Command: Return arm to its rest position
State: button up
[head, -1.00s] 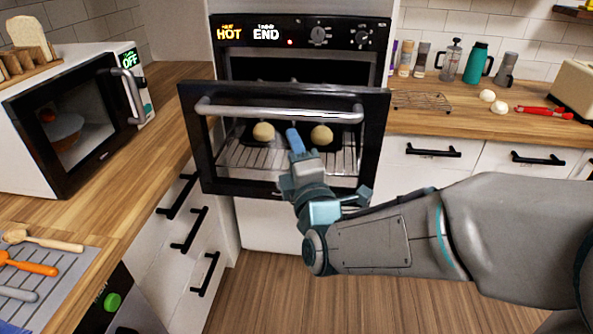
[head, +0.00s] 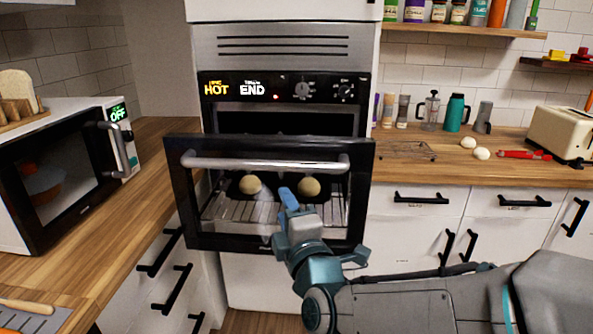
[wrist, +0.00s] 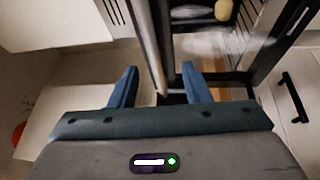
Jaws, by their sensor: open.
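My gripper (head: 287,200) is in front of the oven door in the head view, its fingers pointing up and toward the oven. In the wrist view my gripper (wrist: 157,82) shows two blue fingers spread apart, with nothing held between them. The oven (head: 285,92) shows "HOT" and "END" on its panel. Its black door (head: 190,235) is partly open, tilted outward. Two pale round dough balls, one at the left (head: 250,184) and one at the right (head: 309,187), show through the door glass on a dark tray. My forearm runs from the lower right.
A microwave (head: 60,175) stands on the left counter. The right counter holds a wire rack (head: 408,151), two white balls (head: 481,153), red tongs (head: 524,154) and a toaster (head: 562,134). Cabinet handles stick out on both sides of the oven.

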jog(key=s+d+f+m+g+h+p, duration=0.2)
jog(key=s+d+m+g, duration=0.5)
jog(key=m, duration=0.4)
jog(key=s+d+f+m+g+h+p, duration=0.2)
jog(key=s+d+m+g+h+p, duration=0.3)
jog(key=d+m, duration=0.6)
jog(key=s+d+g+p, duration=0.1)
jog(key=s+g+p, duration=0.1)
jog(key=s+g, duration=0.1)
jog(key=shift+s+f, duration=0.35)
jog(key=shift+f, duration=0.05)
jog(key=shift+d, duration=0.1)
dwell(5.0)
